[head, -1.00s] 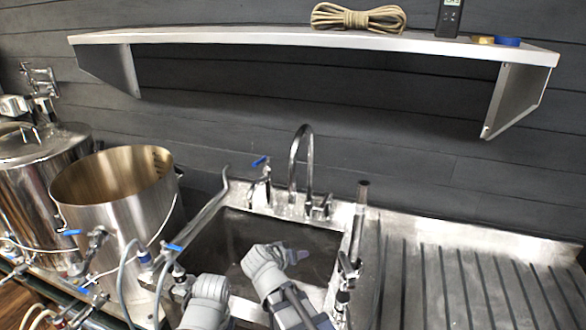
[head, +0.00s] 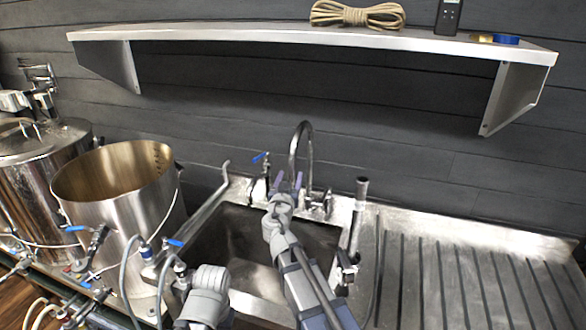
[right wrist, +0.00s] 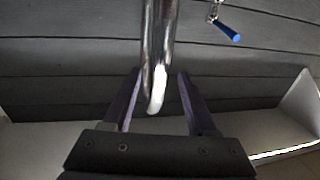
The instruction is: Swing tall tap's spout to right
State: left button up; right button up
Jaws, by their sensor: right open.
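The tall tap (head: 310,150) stands behind the sink, a chrome gooseneck whose arched spout (head: 293,148) comes forward and down over the basin. My right gripper (head: 288,181) is raised in front of the tap, its two purple fingers open and pointing at the spout. In the right wrist view, the spout's lower end (right wrist: 157,92) shows between the open fingers, with a gap on each side; I cannot tell how deep it sits between them. Only grey links of my left arm show at the bottom of the head view; its gripper is not visible.
A smaller tap with a blue lever (head: 262,158) stands left of the tall tap. An upright pipe (head: 357,210) rises at the sink's right edge. Steel pots (head: 120,215) stand left. A ribbed drainboard (head: 460,270) lies right. A shelf (head: 330,40) hangs above.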

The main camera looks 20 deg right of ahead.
jog(key=x, duration=0.6)
jog(key=shift+w, duration=0.1)
grip_shut()
dwell(1.2)
